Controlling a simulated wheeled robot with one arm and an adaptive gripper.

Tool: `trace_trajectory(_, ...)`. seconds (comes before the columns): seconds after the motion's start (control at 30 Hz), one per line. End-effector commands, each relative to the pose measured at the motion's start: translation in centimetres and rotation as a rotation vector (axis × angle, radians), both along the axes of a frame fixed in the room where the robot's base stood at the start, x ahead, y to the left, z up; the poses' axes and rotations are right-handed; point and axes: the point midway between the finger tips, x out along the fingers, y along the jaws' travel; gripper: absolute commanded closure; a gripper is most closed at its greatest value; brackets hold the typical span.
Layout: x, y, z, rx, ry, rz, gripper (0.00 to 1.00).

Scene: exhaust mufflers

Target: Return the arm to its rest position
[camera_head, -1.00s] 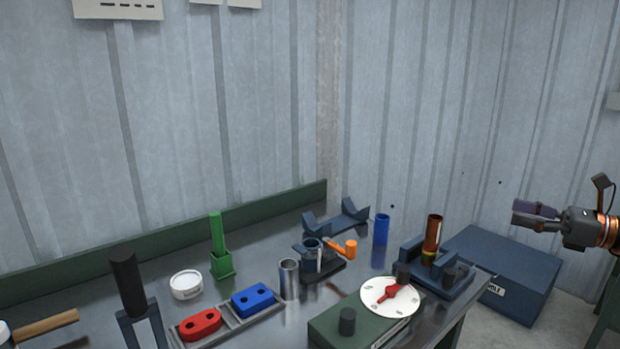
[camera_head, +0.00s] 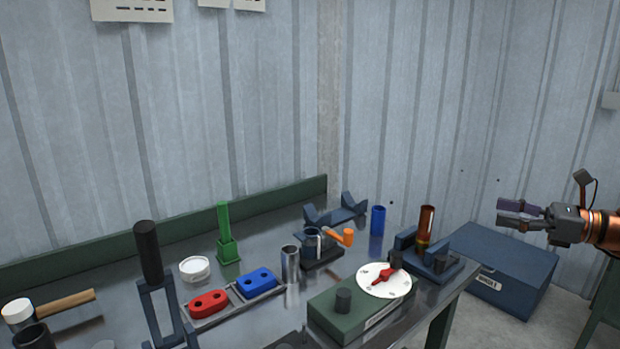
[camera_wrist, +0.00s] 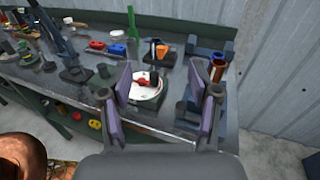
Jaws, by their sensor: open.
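My gripper (camera_head: 517,212) is at the right of the head view, in the air beyond the bench's right end and above a blue box. Its two purple-padded fingers point left and hold nothing. In the wrist view my gripper (camera_wrist: 160,112) shows its fingers spread wide apart, with the bench seen between and beyond them. No object is between the pads. The arm comes in from the right edge of the head view; most of it is out of frame.
The metal bench (camera_head: 275,322) carries a white dial (camera_head: 384,280) on a green block, a copper tube (camera_head: 425,224) in a blue fixture, a blue cylinder (camera_head: 378,220), red and blue blocks, and a hammer (camera_head: 60,303). A blue box (camera_head: 500,270) stands on the floor at right.

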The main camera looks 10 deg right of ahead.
Motion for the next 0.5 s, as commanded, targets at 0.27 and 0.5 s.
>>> trace_trajectory(0.27, 1.2, 9.7, -0.2, -0.159, -0.038, 0.175, 0.38)
trace_trajectory(0.5, -0.9, 21.9, -2.4, -0.408, -0.112, 0.427, 0.38)
